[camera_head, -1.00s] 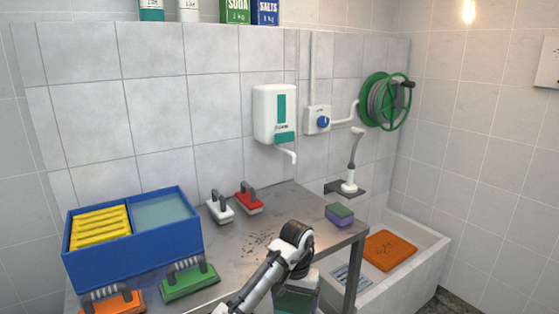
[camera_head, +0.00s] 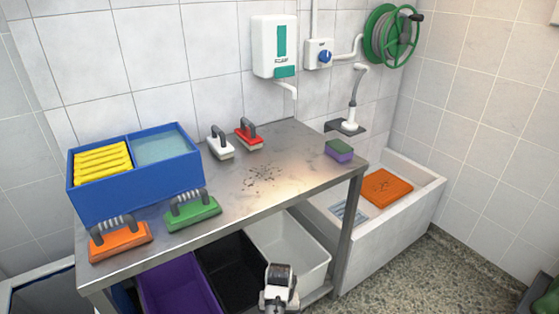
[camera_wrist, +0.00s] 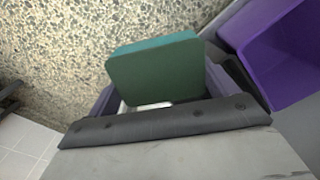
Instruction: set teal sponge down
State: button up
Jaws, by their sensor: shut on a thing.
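The teal sponge (camera_wrist: 152,68), a block with a dark green broad face and a teal edge, shows in the wrist view, held out in front of my gripper (camera_wrist: 165,101). My gripper is shut on it. Speckled floor shows behind the sponge in that view. In the head view, part of my arm shows at the bottom centre, in front of the table; the fingertips and the held sponge are out of sight there.
The steel table (camera_head: 270,205) holds a blue divided box (camera_head: 135,195), several handled brushes and a green-and-purple sponge (camera_head: 339,154). Below are purple (camera_head: 175,288), black (camera_head: 232,272) and white (camera_head: 290,250) bins. A tub (camera_head: 400,220) with an orange mat (camera_head: 387,187) stands right.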

jog(key=shift+s+f, duration=1)
jog(key=shift+f, duration=0.15)
jog(key=shift+d, duration=0.1)
dwell(0.7)
jog(key=shift+w, duration=0.1)
